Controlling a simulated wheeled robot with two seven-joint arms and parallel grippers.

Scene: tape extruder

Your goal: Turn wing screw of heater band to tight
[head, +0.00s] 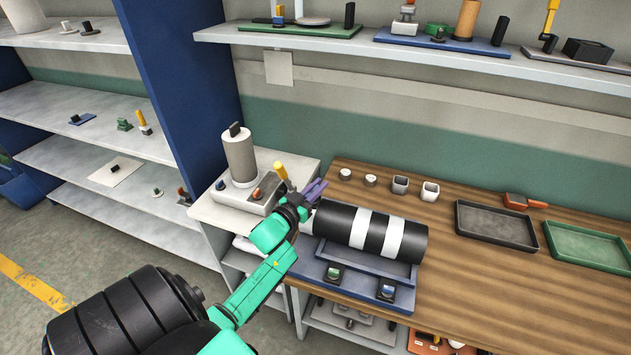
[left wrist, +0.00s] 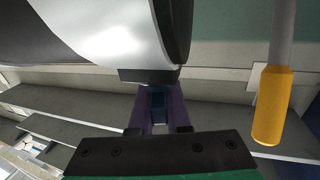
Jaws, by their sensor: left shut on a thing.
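The extruder barrel (head: 340,222) is a black cylinder with white bands, lying over a blue-grey base on the wooden bench. My left gripper (head: 314,189) is at the barrel's left end, with its purple fingers pointing right. In the left wrist view, the fingers (left wrist: 158,112) are shut on a small dark bluish piece, which looks like the wing screw (left wrist: 158,101). It sits against a dark block (left wrist: 149,77) at the edge of the curved black and white surface. The fingers hide most of the screw, so its angle cannot be told. My right gripper is not in view.
A yellow-handled lever (head: 280,171) stands close to my left gripper; its handle (left wrist: 272,105) also shows in the wrist view. A grey machine with a pale cylinder (head: 239,157) stands left. Small cups (head: 400,185) and trays (head: 496,225) lie right. The bench front right is clear.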

